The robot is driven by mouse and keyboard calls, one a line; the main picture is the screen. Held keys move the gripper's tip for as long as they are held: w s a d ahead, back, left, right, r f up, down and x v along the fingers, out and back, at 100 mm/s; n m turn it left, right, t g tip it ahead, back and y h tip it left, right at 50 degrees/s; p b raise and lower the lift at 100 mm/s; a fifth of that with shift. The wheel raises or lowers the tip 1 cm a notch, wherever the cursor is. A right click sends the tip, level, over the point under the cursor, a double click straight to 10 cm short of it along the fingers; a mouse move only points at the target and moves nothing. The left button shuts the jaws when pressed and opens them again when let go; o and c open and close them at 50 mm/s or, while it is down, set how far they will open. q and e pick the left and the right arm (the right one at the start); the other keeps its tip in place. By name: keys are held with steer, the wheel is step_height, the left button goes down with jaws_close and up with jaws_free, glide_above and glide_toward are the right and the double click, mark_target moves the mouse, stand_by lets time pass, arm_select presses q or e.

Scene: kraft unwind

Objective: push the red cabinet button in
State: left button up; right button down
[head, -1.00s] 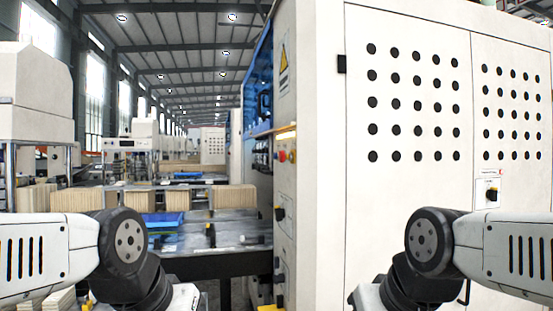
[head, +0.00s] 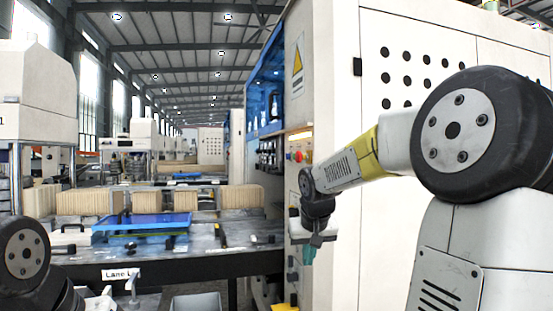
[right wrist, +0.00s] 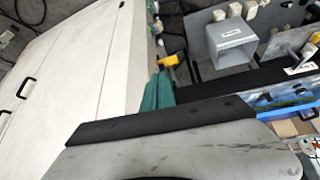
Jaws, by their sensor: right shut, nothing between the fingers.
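The red button (head: 299,156) sits on the narrow side panel of the white cabinet (head: 385,190), just under a lit strip, with other coloured controls beside it. My right arm reaches across in front of the cabinet. My right gripper (head: 308,252) hangs below the button, apart from it, with its teal fingers pointing down, shut and empty. In the right wrist view the teal fingers (right wrist: 157,92) show beside the cabinet edge; small controls line that edge, but I cannot pick out the red button there.
A dark-edged work table (head: 180,262) with a blue tray (head: 145,222) stands left of the cabinet. A grey open box (right wrist: 230,40) shows in the right wrist view. The space left of the side panel, above the table, looks free.

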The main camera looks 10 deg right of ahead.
mark_target(302, 157)
steer(key=w+d+r+t+h, duration=0.2)
steer(key=w+r+h, duration=0.65)
steer(key=w, duration=0.75)
steer(key=w+a+r+n+t+h, duration=0.1)
steer(key=w+a+r+t, duration=0.1)
steer(key=a+r, duration=0.3)
steer(key=w+a+r+n+t+h, duration=0.1)
steer(key=a+r, duration=0.5)
steer(key=r, duration=0.6)
steer(key=shift+w+n+t, duration=0.3)
steer(key=shift+w+t, duration=0.4)
steer(key=shift+t, duration=0.1)
steer(key=shift+a, duration=0.1)
steer(key=d, duration=0.9)
steer(key=shift+w, duration=0.15)
steer(key=shift+d, duration=0.35)
